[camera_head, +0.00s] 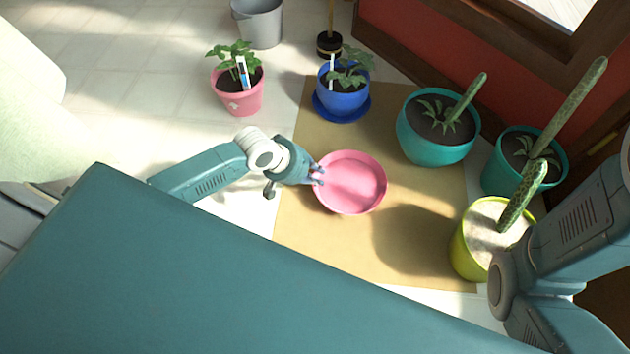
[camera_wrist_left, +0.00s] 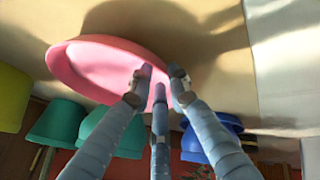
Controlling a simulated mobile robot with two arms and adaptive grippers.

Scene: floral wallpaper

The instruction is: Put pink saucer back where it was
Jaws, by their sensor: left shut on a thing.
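The pink saucer (camera_head: 352,183) is over the tan mat in the head view, its inside facing up. My left gripper (camera_head: 318,174) is shut on the saucer's left rim. In the left wrist view the saucer (camera_wrist_left: 95,65) reaches up and left from my left gripper's fingertips (camera_wrist_left: 158,85). I cannot tell whether the saucer touches the mat. A pink pot (camera_head: 240,98) with a leafy plant stands on the pale floor at the back left. My right arm shows at the right edge, but its fingers are hidden.
The tan mat (camera_head: 300,222) lies under the saucer. A blue pot (camera_head: 343,98) stands on a blue saucer (camera_head: 318,108). Teal pots (camera_head: 436,150) and a yellow-green pot (camera_head: 466,255) with cacti stand right. A grey bucket (camera_head: 259,24) is at the back.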

